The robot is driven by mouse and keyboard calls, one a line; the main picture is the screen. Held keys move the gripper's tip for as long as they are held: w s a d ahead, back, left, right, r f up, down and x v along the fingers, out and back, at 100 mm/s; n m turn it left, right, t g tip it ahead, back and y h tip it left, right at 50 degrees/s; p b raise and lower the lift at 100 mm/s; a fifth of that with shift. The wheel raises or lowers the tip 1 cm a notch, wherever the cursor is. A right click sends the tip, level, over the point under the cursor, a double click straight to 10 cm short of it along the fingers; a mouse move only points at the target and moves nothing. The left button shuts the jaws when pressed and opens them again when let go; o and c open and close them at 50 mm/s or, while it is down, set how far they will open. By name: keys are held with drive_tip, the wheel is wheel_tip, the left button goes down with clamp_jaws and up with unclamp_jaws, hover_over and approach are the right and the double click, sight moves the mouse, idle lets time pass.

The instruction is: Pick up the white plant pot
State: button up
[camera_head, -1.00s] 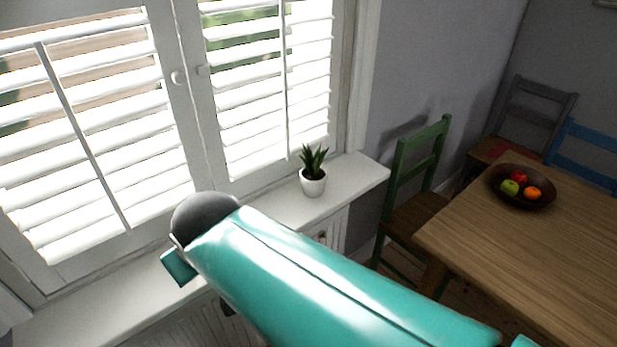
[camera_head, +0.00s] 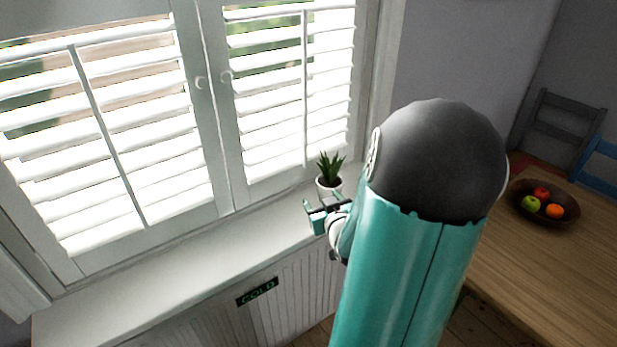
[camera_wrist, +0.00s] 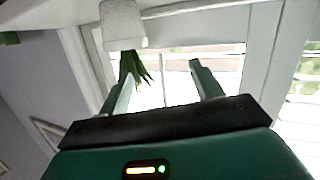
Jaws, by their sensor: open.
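The white plant pot (camera_head: 323,188) stands upright on the windowsill with a spiky green plant (camera_head: 330,167) in it. My gripper (camera_head: 322,208) is just in front of the pot in the head view and overlaps its lower part; I cannot tell whether they touch. In the wrist view, which is turned over, the pot (camera_wrist: 123,24) is at the top with its leaves (camera_wrist: 134,68) hanging down. The two fingers of my gripper (camera_wrist: 162,71) are apart. The leaves are near the left finger, and the pot lies beyond the fingertips, left of the middle of the gap.
The white windowsill (camera_head: 190,268) is clear to the left of the pot. Shuttered windows (camera_head: 130,130) rise behind it. A wooden table (camera_head: 545,265) with a fruit bowl (camera_head: 543,204) is at the right. A "COLD" sign (camera_head: 257,291) is on the panel below the sill.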

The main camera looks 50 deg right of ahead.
drive_tip(key=m+t+h, duration=0.2)
approach(333, 174)
drive_tip(key=a, duration=0.1)
drive_tip(key=x, duration=1.2)
drive_tip(key=shift+w+d+f, duration=0.1)
drive_tip(key=shift+d+f, duration=0.15)
drive_tip(key=shift+d, duration=0.25)
drive_tip(key=c, duration=1.1)
drive_tip(key=shift+c, duration=1.4)
drive_tip(key=shift+r, duration=0.2)
